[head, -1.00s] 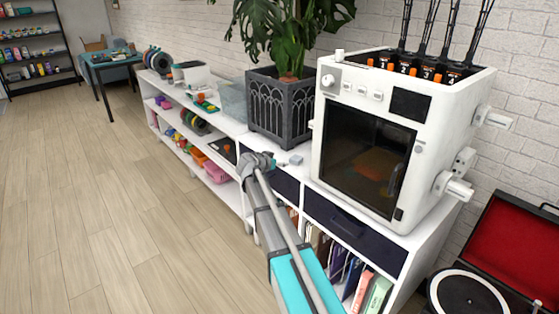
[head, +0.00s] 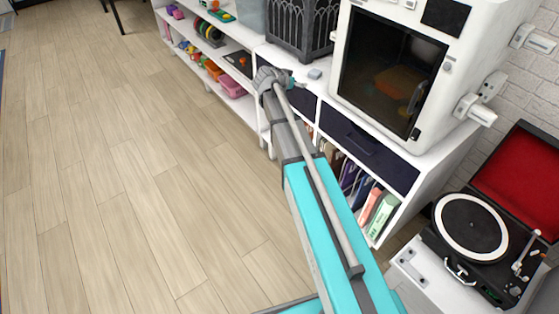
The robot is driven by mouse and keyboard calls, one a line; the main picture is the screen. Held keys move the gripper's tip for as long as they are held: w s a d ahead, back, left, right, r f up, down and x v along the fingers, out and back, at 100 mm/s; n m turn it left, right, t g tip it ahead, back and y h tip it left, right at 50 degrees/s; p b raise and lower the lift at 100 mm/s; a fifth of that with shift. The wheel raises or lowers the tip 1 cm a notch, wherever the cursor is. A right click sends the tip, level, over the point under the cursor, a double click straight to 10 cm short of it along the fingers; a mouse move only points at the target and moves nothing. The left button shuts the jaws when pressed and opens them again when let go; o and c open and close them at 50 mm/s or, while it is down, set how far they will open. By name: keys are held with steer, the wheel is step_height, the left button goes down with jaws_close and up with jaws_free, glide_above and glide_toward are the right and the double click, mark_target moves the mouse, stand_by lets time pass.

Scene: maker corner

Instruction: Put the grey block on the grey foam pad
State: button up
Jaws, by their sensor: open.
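A small light grey block (head: 314,74) lies on the white cabinet top in the head view, in front of the printer's left side. My gripper (head: 294,82) is at the far end of my arm, just left of the block and over the cabinet's front edge. It is small and partly hidden by my wrist; it is open, with nothing seen in it. I cannot make out the grey foam pad in this view.
Dark drawers (head: 358,145) and books are below. A record player (head: 475,235) is at right. The wooden floor (head: 130,180) at left is clear.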

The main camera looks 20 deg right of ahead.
steer(key=s+a+f+n+g+y, duration=0.2)
steer(key=s+a, duration=0.3)
steer(key=s, duration=0.5)
steer(key=s+a+f+n+g+y, duration=0.2)
steer(key=s+a+f+n+y, duration=0.2)
steer(key=s, duration=0.7)
steer(key=s+a+f+n+g+y, duration=0.3)
steer(key=s+a, duration=0.4)
steer(key=s, duration=0.3)
steer(key=shift+s+a+f+n+y, duration=0.2)
steer(key=shift+f+n+y, duration=0.2)
steer(key=shift+n+y, duration=0.25)
steer(key=shift+d, duration=0.1)
